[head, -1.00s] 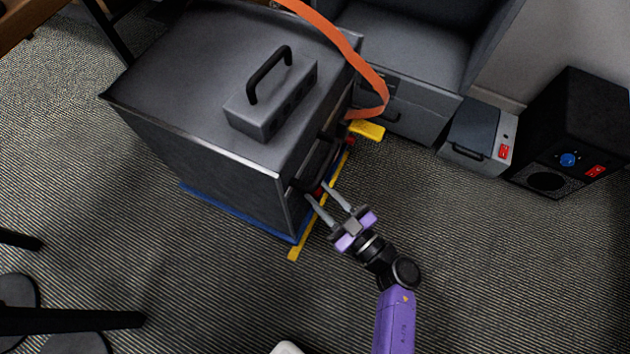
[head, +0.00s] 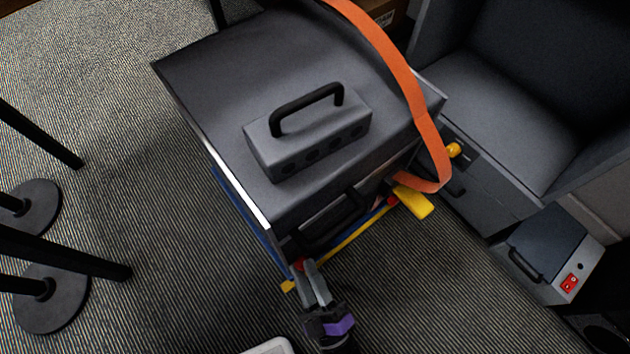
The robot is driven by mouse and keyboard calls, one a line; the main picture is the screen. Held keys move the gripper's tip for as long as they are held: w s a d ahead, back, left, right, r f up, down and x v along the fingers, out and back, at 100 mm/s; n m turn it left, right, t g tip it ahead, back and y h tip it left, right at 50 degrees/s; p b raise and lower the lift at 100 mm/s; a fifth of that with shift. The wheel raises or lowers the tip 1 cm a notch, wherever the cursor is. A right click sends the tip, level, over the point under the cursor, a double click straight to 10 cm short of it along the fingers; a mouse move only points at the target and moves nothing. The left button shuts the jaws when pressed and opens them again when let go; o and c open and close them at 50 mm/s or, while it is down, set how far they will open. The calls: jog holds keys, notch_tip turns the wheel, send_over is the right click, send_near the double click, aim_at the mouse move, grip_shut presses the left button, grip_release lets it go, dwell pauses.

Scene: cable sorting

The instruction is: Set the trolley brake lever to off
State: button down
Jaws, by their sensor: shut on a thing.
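The trolley, with blue (head: 250,226) and yellow (head: 350,243) edges low down, carries a big dark grey cabinet (head: 215,75). A small red part (head: 297,265) shows at the near end of the yellow edge, largely hidden by my gripper (head: 308,268). My gripper is shut there with its fingertips at this red part. I cannot tell for sure that it is the brake lever, or its setting. Another red bit (head: 392,200) and a wide yellow piece (head: 412,203) show at the far end of the edge.
A grey box with a black handle (head: 310,130) sits on the cabinet. An orange strap (head: 400,75) hangs over its right side. A grey unit with a red switch (head: 548,258) is at right. Black round-based stands (head: 50,298) are at left. Carpet right of the trolley is clear.

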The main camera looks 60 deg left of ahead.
jog(key=shift+s+f+n+g, duration=0.1)
jog(key=shift+f+n+g, duration=0.3)
jog(key=shift+n, duration=0.3)
jog(key=c, duration=1.1)
grip_release()
jog(key=shift+s, duration=0.1)
jog(key=shift+o, duration=0.2)
jog(key=v, duration=0.8)
jog(key=shift+a+f, duration=0.1)
jog(key=shift+f, duration=0.05)
